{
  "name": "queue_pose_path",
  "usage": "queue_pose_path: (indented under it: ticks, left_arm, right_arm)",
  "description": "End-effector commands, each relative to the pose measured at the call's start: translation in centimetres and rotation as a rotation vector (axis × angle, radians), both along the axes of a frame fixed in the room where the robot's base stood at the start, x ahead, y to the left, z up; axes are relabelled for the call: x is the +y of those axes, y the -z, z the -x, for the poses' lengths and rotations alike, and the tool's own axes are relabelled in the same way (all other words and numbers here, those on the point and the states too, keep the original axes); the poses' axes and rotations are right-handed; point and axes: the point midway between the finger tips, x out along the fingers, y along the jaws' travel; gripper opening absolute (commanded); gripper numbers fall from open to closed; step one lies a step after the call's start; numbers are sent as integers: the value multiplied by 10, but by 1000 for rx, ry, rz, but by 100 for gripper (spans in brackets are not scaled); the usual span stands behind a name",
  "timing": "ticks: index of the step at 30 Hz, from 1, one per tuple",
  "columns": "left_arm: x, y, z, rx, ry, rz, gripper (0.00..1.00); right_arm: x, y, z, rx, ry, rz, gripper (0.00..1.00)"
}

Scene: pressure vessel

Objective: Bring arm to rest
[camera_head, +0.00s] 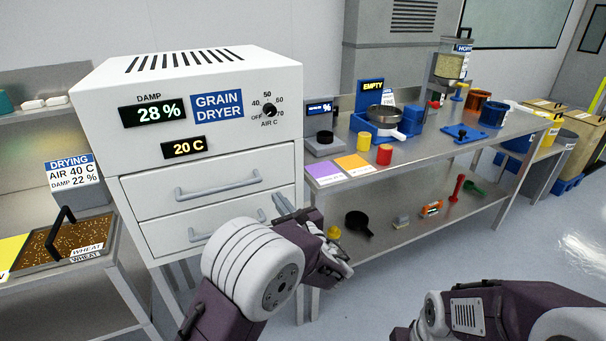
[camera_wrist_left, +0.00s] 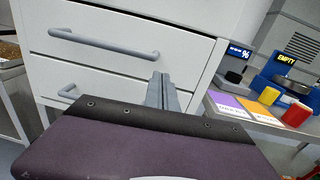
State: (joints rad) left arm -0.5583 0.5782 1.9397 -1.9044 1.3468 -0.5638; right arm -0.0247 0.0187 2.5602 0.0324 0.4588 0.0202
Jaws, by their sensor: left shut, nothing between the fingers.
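My left gripper (camera_head: 283,205) is in front of the lower part of the white grain dryer (camera_head: 185,90), near the right end of its drawers. Its fingers are together with nothing between them, and they also show in the left wrist view (camera_wrist_left: 162,92). The fingers stand apart from the upper drawer handle (camera_wrist_left: 105,42) and lower drawer handle (camera_wrist_left: 88,88), to their right. Both drawers look shut. My right arm shows at the lower right of the head view, with its gripper out of the picture.
A steel table (camera_head: 480,150) to the right holds a red cup (camera_head: 384,154), a yellow cup (camera_head: 364,141) and a blue device (camera_head: 385,122). A wheat tray (camera_head: 65,240) sits on the left bench. Open floor (camera_head: 430,270) lies in front of the table.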

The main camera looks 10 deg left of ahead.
Motion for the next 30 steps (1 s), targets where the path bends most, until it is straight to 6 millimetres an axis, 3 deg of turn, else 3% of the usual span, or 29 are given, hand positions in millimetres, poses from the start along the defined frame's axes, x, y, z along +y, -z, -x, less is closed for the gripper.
queue_pose_path:
  ticks: [2, 4, 7, 10, 13, 15, 18, 23, 25, 27, 30]
  left_arm:
    - [55, -27, 7, -42, -109, 32, 0]
    - [113, -25, 36, -21, -268, 110, 0]
    - [177, 10, 98, 38, -513, 324, 0]
    - [204, 60, 173, 59, -771, 626, 0]
    - [188, 112, 241, 17, -1038, 982, 0]
    - [161, 140, 273, -49, -1208, 1214, 0]
    - [118, 166, 295, -171, -1412, 1493, 0]
    - [57, 188, 298, -420, -1698, 1834, 0]
    - [39, 189, 276, -622, -1797, 2005, 0]
    - [41, 147, 276, -629, -1795, 1999, 0]
    - [41, 114, 276, -625, -1793, 1996, 0]
  right_arm:
    - [0, 0, 0, 0, 0, 0, 38]
    - [0, 0, 0, 0, 0, 0, 38]
    - [0, 0, 0, 0, 0, 0, 38]
    - [0, 0, 0, 0, 0, 0, 38]
    - [0, 0, 0, 0, 0, 0, 38]
    - [0, 0, 0, 0, 0, 0, 38]
    - [0, 0, 0, 0, 0, 0, 38]
    - [0, 0, 0, 0, 0, 0, 38]
    - [0, 0, 0, 0, 0, 0, 38]
    - [0, -42, 0, 2, 0, 0, 38]
    - [0, -75, -1, -1, 0, 0, 38]
